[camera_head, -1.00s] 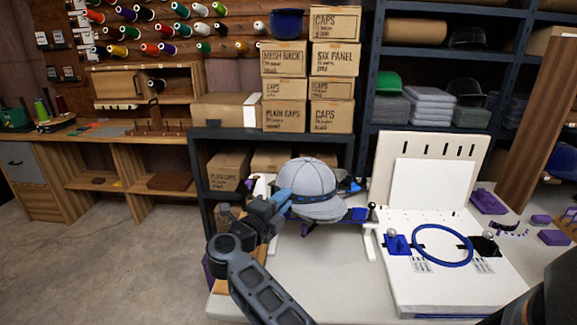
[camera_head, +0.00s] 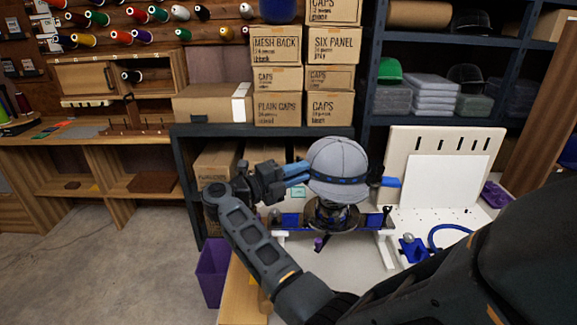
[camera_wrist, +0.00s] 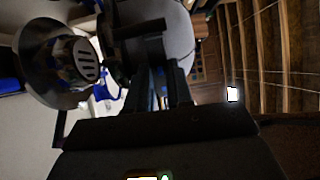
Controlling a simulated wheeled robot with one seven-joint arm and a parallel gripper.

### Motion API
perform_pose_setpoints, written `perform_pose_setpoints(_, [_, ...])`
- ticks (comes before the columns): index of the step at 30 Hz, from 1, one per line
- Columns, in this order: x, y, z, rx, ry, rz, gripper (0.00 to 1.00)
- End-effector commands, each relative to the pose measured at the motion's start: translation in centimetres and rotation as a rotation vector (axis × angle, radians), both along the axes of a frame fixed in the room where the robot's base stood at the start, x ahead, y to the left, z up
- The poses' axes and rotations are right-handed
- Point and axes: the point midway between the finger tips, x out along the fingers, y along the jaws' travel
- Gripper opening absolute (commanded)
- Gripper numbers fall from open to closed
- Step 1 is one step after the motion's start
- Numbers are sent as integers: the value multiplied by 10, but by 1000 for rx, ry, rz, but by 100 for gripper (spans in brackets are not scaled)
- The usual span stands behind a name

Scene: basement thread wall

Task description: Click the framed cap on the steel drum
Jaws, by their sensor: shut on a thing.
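The grey cap (camera_head: 338,162) sits in a frame with a blue band (camera_head: 338,181) around its lower edge. My gripper (camera_head: 302,174) is shut on the left side of this framed cap and holds it up, brim low and toward the camera. The steel drum (camera_head: 332,216) is on a stand just below the cap; its upper part is partly hidden by the cap. The wrist view shows the drum's slotted round end (camera_wrist: 85,62) at upper left, apart from the grey cap (camera_wrist: 178,40) at the top centre beside my fingers (camera_wrist: 165,88).
A white board (camera_head: 437,182) and a blue hoop (camera_head: 450,236) are on the table to the right. A shelf with stacked boxes (camera_head: 276,80) stands behind. A purple bin (camera_head: 213,270) is at the table's left. My dark arm covers the lower right.

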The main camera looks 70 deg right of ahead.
Motion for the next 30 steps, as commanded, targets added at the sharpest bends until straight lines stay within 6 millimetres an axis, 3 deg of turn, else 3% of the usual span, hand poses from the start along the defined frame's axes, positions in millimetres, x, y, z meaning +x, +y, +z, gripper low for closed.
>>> perform_pose_setpoints(11, [0,0,-16,-3,1,-1,0])
perform_pose_setpoints(30, [0,0,-73,-2,0,1,0])
